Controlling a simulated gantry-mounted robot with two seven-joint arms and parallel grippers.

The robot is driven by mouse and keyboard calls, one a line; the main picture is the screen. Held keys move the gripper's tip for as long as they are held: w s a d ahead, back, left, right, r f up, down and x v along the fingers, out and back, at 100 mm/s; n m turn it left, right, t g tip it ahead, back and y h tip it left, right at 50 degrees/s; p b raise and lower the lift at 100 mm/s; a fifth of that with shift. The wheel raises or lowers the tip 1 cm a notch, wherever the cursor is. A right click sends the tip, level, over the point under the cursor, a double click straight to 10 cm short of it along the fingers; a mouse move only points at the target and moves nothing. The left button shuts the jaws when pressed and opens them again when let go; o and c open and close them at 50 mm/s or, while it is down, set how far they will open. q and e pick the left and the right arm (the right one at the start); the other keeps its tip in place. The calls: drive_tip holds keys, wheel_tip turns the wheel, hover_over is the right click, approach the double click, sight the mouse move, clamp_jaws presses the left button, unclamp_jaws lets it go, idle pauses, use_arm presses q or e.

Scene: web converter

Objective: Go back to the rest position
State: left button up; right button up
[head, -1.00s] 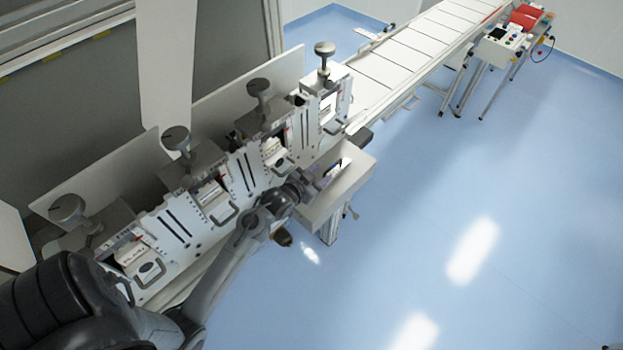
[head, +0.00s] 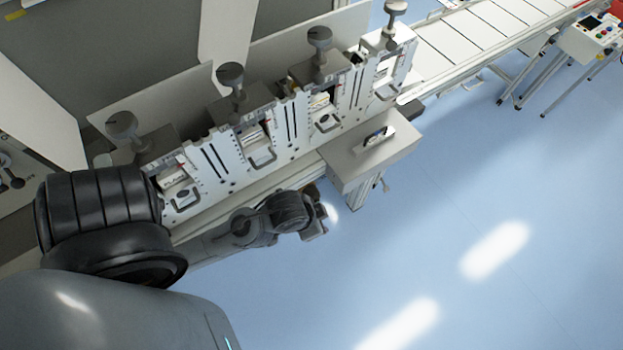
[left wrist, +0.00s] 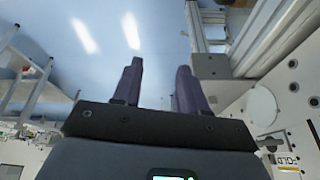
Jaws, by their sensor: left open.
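My left arm comes in from the left in the head view, and its gripper end (head: 318,222) is beside the near left corner of the grey box, over the floor side of the machine. In the left wrist view the two dark fingers of my left gripper (left wrist: 158,88) stand apart with only blue floor between them, so it is open and empty. My right gripper is in neither view.
The converter's row of white stations (head: 260,140) with knobs runs behind my arm. The grey box (head: 345,165) holds a small dark-and-white item (head: 377,136). A conveyor (head: 470,35) and control stand (head: 590,35) are at upper right. The blue floor (head: 450,200) is clear.

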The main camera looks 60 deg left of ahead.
use_arm(q)
drive_tip(key=s, duration=0.1)
drive_tip(key=s+d, duration=0.1)
drive_tip(key=shift+s+r+g, duration=0.25)
drive_tip(key=shift+s+g, duration=0.05)
drive_tip(key=shift+g, duration=0.1)
drive_tip(key=shift+r, duration=0.1)
